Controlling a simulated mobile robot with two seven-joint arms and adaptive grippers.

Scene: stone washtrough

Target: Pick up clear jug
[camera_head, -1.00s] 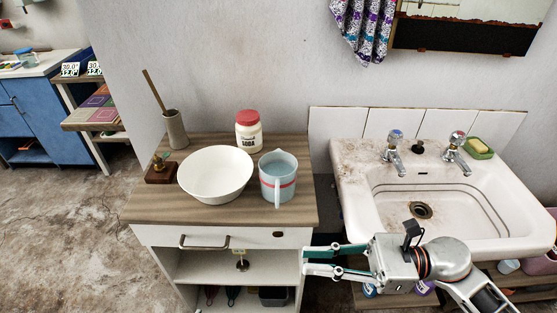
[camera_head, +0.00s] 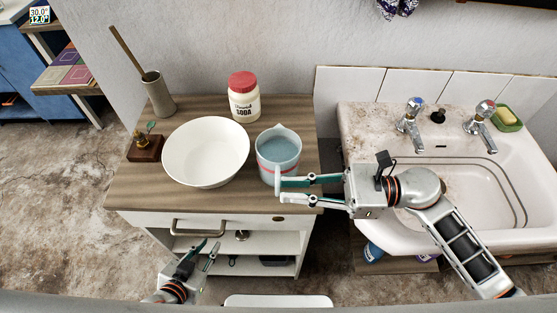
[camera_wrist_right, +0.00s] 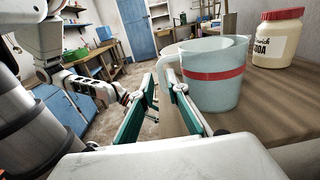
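The clear jug (camera_head: 280,150) is pale blue with a red band and stands upright on the wooden cabinet top (camera_head: 230,202). Its handle faces the front. The jug also shows in the right wrist view (camera_wrist_right: 212,88). My right gripper (camera_head: 284,190) is open, with its fingertips close by the handle at the jug's front right. In the wrist view its two fingers (camera_wrist_right: 162,90) are spread and the handle is near their tips; contact cannot be told. My left gripper (camera_head: 207,250) is low in front of the cabinet, open and empty.
A white bowl (camera_head: 206,152) stands just left of the jug. A red-lidded soda jar (camera_head: 243,100) is behind it. A brush holder (camera_head: 158,95) and a small wooden block with a plant (camera_head: 145,149) stand further left. The sink (camera_head: 370,125) is on the right.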

